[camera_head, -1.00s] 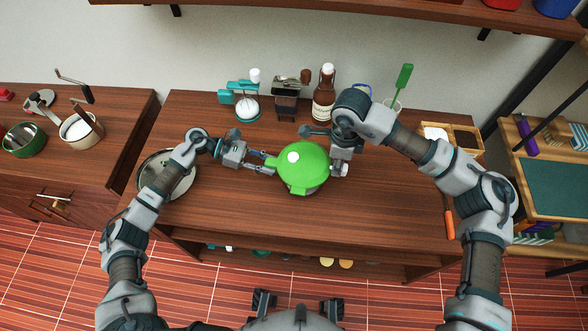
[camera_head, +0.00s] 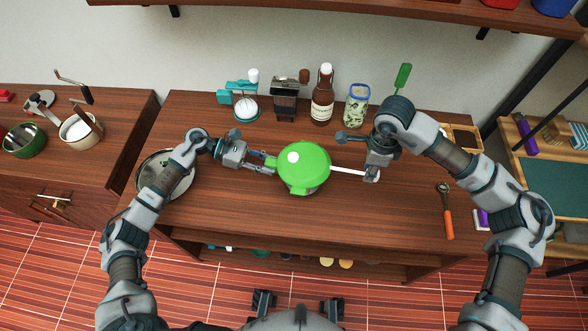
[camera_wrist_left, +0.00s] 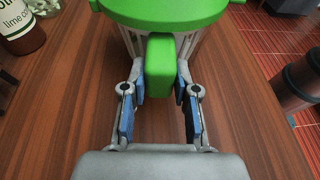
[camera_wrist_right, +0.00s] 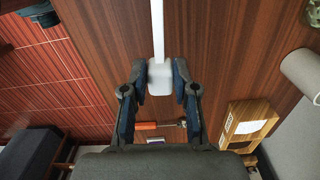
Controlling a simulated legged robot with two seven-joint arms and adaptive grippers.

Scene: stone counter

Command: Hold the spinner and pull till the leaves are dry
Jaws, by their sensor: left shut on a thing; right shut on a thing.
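The salad spinner (camera_head: 303,167) has a green lid with a white knob and stands on the wooden counter. My left gripper (camera_head: 268,165) is shut on the spinner's green side handle (camera_wrist_left: 161,62). My right gripper (camera_head: 372,174) is shut on the white pull handle (camera_wrist_right: 160,77), to the right of the spinner. A white cord (camera_head: 347,171) runs straight from the spinner's right side to that handle. It also shows in the right wrist view (camera_wrist_right: 158,30). The leaves inside are hidden by the lid.
A metal pan (camera_head: 150,180) lies left of my left gripper. A brown bottle (camera_head: 322,97), a jar (camera_head: 357,106) and a teal scale or grinder (camera_head: 245,105) stand along the back. An orange-handled tool (camera_head: 448,215) lies at the right. The front counter is clear.

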